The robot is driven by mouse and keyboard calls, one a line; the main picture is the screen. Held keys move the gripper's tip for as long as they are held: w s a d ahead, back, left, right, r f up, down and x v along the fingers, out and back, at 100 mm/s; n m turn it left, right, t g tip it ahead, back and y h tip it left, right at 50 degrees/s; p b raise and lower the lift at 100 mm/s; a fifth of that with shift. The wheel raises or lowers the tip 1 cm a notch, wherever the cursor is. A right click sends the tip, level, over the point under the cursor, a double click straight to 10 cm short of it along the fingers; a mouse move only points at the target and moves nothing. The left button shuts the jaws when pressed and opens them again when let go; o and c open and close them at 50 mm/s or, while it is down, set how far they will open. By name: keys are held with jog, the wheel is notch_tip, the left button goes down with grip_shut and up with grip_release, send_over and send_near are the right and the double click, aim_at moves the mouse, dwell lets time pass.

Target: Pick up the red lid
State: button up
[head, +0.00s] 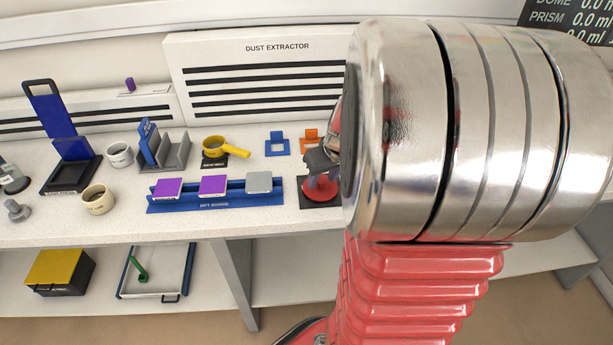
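The red lid (322,191) is in the head view, on a dark square base (313,204) near the front edge of the bench, right of the blue rack. Its right part is hidden behind my arm's large silver joint. My gripper (318,163) shows as a dark, partly hidden shape directly above the lid, pointing down at it. The gap between the fingers is too small and hidden to judge, and I cannot tell if they touch the lid.
A blue rack (223,198) with purple and grey tiles stands close left of the lid. A yellow ring with a handle (222,148) lies behind it. Blue (277,144) and orange (309,136) brackets are at the back. White dust extractor panel (262,75) backs the bench.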

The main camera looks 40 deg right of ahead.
jog(key=shift+w+f, duration=0.2)
jog(key=shift+f, duration=0.2)
grip_shut()
dwell(0.5)
